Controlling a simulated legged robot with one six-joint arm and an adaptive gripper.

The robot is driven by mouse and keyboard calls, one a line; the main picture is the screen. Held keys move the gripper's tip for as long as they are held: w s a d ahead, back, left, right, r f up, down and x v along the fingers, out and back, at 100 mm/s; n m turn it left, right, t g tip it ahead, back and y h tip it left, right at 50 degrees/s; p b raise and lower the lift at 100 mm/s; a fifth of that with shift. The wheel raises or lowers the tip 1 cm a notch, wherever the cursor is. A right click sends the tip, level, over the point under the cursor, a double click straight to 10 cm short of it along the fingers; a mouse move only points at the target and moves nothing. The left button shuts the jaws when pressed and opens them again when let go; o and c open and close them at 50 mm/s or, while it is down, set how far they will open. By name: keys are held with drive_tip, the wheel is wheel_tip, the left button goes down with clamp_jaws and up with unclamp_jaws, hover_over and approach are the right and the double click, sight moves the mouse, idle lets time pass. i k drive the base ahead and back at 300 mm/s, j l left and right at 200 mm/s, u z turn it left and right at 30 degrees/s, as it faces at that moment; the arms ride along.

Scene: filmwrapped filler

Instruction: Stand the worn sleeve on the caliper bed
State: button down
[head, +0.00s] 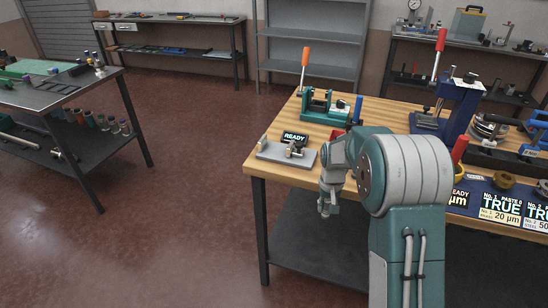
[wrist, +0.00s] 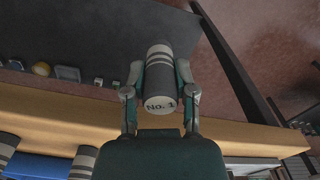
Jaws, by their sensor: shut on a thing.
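My gripper (wrist: 160,72) is shut on a sleeve (wrist: 158,84), a grey and dark striped cylinder marked "No. 1", in the wrist view. The frames do not show whether this is the worn one. In the head view my gripper (head: 328,204) hangs just off the front edge of the wooden bench; the sleeve is hard to make out there. What looks like the caliper bed (head: 272,153), a flat grey plate with a jaw and a "READY" display (head: 295,137), lies on the bench's left front corner, up and left of my gripper. No sleeve shows on it.
A green fixture with an orange handle (head: 323,104) stands behind the bed. A blue press (head: 452,110) is further right. Cards reading "TRUE" (head: 503,205) lie at the right front. More striped cylinders (wrist: 84,160) show in the wrist view. Floor left of the bench is clear.

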sight(273, 150)
drive_tip(key=i+j+u, duration=0.15)
drive_tip(key=j+u, duration=0.25)
drive_tip(key=i+j+u, duration=0.2)
drive_tip(key=j+u, duration=0.2)
drive_tip(key=i+j+u, duration=0.2)
drive_tip(key=j+u, duration=0.2)
drive_tip(key=i+j+u, duration=0.2)
drive_tip(key=u, duration=0.2)
drive_tip(key=i+j+z, duration=0.1)
drive_tip(key=z, duration=0.2)
drive_tip(key=i+j+z, duration=0.15)
drive_tip(key=i+z, duration=0.2)
drive_tip(key=i+j+z, duration=0.1)
drive_tip(key=z, duration=0.35)
drive_tip(key=i+j+z, duration=0.1)
drive_tip(key=z, duration=0.35)
drive_tip(key=j+z, duration=0.25)
drive_tip(key=z, duration=0.2)
